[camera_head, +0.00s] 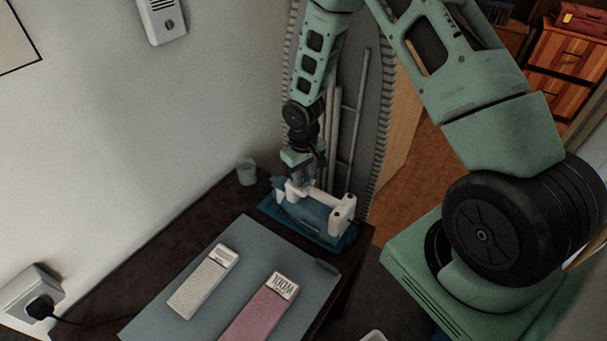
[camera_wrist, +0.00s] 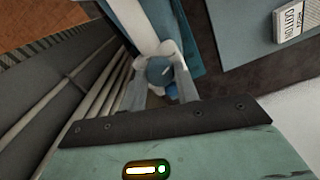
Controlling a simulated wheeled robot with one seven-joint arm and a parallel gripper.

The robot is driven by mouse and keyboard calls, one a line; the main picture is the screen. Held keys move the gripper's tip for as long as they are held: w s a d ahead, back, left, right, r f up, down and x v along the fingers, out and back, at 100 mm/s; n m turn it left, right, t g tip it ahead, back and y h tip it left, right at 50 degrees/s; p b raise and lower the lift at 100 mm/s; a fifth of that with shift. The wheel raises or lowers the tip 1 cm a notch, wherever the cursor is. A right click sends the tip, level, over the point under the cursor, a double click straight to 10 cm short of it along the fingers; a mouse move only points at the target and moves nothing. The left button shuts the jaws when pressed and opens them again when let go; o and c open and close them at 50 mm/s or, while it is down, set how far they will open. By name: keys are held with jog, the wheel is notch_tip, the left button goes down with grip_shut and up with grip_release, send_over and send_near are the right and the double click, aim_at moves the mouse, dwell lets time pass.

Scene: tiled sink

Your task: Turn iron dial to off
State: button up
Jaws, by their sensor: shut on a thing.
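The iron (camera_head: 312,216) is blue and white and rests on a teal base (camera_head: 352,234) at the far end of the dark table. My gripper (camera_head: 298,178) reaches down onto its left end from above. In the wrist view a round grey-blue dial (camera_wrist: 160,71) sits on the white part of the iron. My gripper (camera_wrist: 162,84) has one finger on each side of the dial and is shut on it. The dial's markings and setting cannot be read. In the head view the dial is hidden by my gripper.
A grey mat (camera_head: 245,238) holds a pale box (camera_head: 204,281) and a pink box (camera_head: 262,312) lettered like "WOOL". A small cup (camera_head: 246,172) stands by the wall. A plugged socket (camera_head: 30,297) is at lower left. Poles (camera_head: 338,130) stand close behind the iron.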

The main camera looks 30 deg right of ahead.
aim_at(304, 179)
jog(key=shift+n, duration=0.3)
jog(key=n, duration=0.3)
jog(key=shift+n, duration=2)
jog(key=o, duration=1)
notch_tip(304, 179, up, 18)
jog(key=shift+f+b, duration=0.25)
jog(key=shift+b, duration=0.2)
